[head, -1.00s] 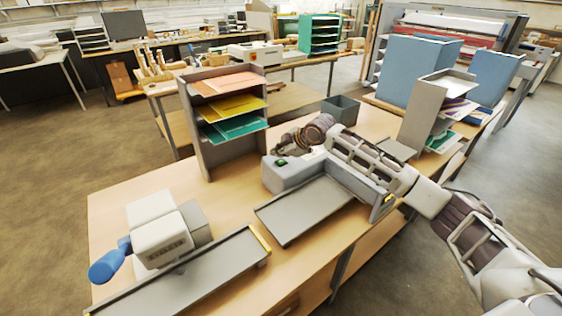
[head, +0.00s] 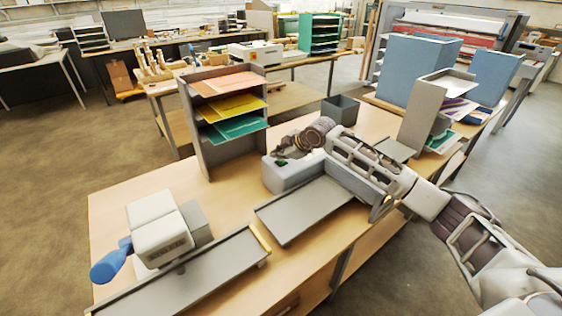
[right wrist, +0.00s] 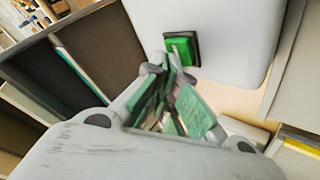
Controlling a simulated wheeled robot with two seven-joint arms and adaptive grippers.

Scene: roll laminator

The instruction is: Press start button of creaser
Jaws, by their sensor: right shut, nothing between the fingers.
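The creaser (head: 287,175) is a grey machine with a flat tray in front, standing mid-table in the head view. Its green start button (head: 281,162) is on top at the left end. In the right wrist view the button (right wrist: 182,48) is a green square in a dark frame on the pale housing. My right gripper (head: 283,152) is shut and empty, with its fingers just over the button area. In the right wrist view its fingertips (right wrist: 174,72) are close beside the button; whether they touch it I cannot tell. My left gripper is not in view.
A shelf rack with coloured paper (head: 195,135) stands behind the creaser to the left. A grey bin (head: 340,108) and a paper stand (head: 422,115) are behind and right. A machine with a blue handle (head: 160,235) is at the front left.

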